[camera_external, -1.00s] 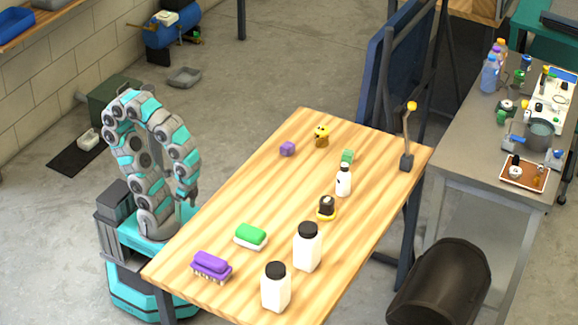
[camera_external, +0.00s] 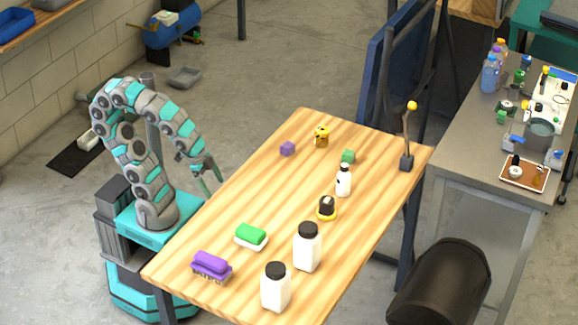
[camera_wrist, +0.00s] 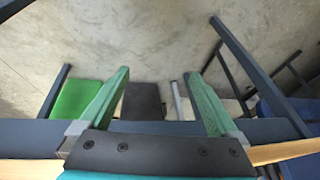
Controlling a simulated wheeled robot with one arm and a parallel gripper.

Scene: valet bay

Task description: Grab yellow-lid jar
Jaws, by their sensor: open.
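A small brown jar with a yellow lid (camera_external: 321,137) stands near the far end of the wooden table (camera_external: 270,180). My gripper (camera_external: 212,182) is at the table's left edge, well short of the jar and to its lower left. In the wrist view my gripper (camera_wrist: 157,75) has its two green fingers spread wide with nothing between them. The jar does not show in the wrist view.
A small white bottle (camera_external: 343,182), a black-and-yellow item (camera_external: 326,209), white jars (camera_external: 307,249), a green sponge (camera_external: 251,235) and a purple brush (camera_external: 211,265) are also on the table.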

